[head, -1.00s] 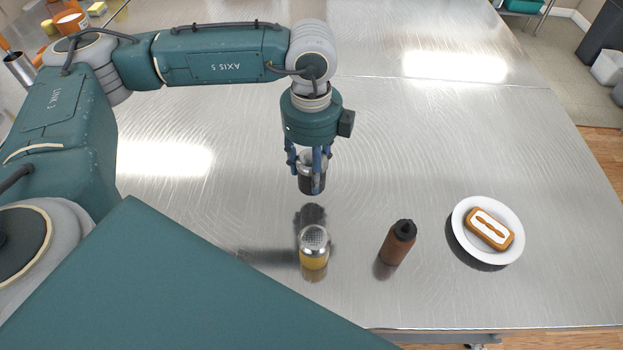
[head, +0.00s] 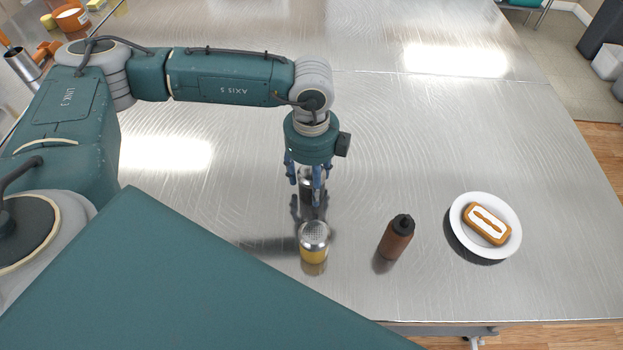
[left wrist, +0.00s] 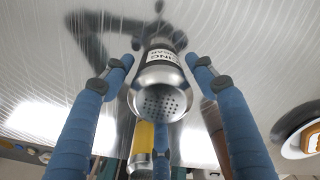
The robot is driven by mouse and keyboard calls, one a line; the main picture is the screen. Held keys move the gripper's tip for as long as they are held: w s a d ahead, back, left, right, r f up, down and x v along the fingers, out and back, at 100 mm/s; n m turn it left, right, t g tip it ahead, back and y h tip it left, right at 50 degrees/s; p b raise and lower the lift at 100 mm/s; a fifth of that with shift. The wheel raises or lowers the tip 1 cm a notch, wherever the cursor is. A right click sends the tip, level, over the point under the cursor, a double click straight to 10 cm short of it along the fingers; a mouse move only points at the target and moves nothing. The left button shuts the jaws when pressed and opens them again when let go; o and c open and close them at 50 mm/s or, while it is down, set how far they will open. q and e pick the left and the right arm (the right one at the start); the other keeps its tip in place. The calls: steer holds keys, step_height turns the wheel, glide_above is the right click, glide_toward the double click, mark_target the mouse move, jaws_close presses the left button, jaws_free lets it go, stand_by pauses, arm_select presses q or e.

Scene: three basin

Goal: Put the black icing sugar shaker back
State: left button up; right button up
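The black icing sugar shaker (head: 309,188) with a silver perforated top stands upright on the metal table, behind the yellow shaker in the head view. In the left wrist view the shaker (left wrist: 160,85) shows its domed top and part of its label. My left gripper (head: 304,186) points down around it with its blue fingers spread. In the left wrist view gaps show between the fingers and the shaker's sides. The fingers partly hide the shaker in the head view. My right gripper is not in view.
A yellow shaker (head: 313,243) stands just in front of the black one. A brown bottle (head: 397,238) stands to its right. A white plate (head: 514,237) holds a slice with white icing (head: 487,224). The table (head: 430,130) is clear behind and to the right.

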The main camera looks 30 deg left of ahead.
arm_select(q)
steer(key=shift+r, duration=0.15)
steer(key=shift+r, duration=0.2)
step_height(320, 180, up, 11)
steer(key=b, duration=0.3)
steer(key=shift+f, duration=0.2)
steer(key=shift+r, duration=0.55)
